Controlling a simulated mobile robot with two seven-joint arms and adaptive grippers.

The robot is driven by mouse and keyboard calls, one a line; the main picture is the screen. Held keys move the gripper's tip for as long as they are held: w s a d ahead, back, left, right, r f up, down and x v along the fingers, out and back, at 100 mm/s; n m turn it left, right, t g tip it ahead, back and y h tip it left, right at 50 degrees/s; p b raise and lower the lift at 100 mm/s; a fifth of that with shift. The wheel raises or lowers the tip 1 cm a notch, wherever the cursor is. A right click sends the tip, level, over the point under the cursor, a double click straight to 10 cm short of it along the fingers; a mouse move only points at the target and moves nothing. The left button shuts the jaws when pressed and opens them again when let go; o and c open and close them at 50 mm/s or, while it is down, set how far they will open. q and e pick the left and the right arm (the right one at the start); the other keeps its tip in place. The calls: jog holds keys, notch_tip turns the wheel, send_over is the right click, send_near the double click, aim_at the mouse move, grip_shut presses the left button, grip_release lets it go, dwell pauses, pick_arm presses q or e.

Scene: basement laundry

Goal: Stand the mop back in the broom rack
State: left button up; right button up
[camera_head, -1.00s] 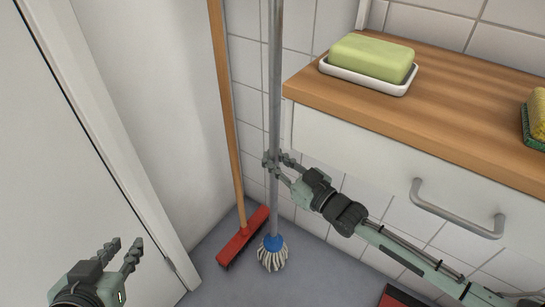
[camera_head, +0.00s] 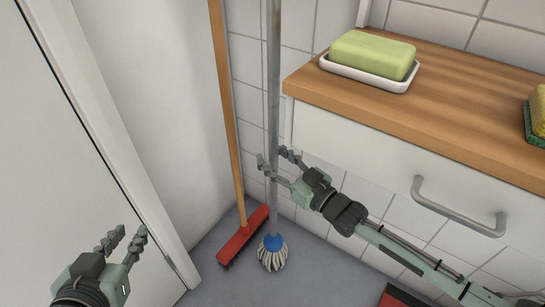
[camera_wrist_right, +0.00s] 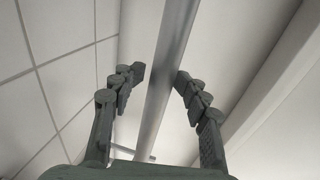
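The mop stands nearly upright in the corner, its grey metal pole (camera_head: 273,100) running out of the top of the head view. Its blue collar and white-grey strands (camera_head: 272,256) rest on the floor. My right gripper (camera_head: 276,155) is open around the pole, one finger on each side. The wrist view shows the pole (camera_wrist_right: 165,70) between the parted fingertips (camera_wrist_right: 161,75), with slim gaps. My left gripper (camera_head: 124,238) is open and empty at the lower left, by the white door. I cannot make out the broom rack; the pole's upper end is out of the head view.
A red broom (camera_head: 243,235) with a wooden handle leans left of the mop. A wooden counter (camera_head: 450,110) over a white drawer is at the right, holding green soap (camera_head: 372,54) in a white dish and a yellow sponge (camera_head: 539,108). A red object (camera_head: 400,296) lies low right.

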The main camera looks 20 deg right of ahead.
jog(key=shift+f, duration=0.15)
jog(key=shift+s+d, duration=0.25)
jog(key=shift+s, duration=0.25)
jog(key=v, duration=1.1)
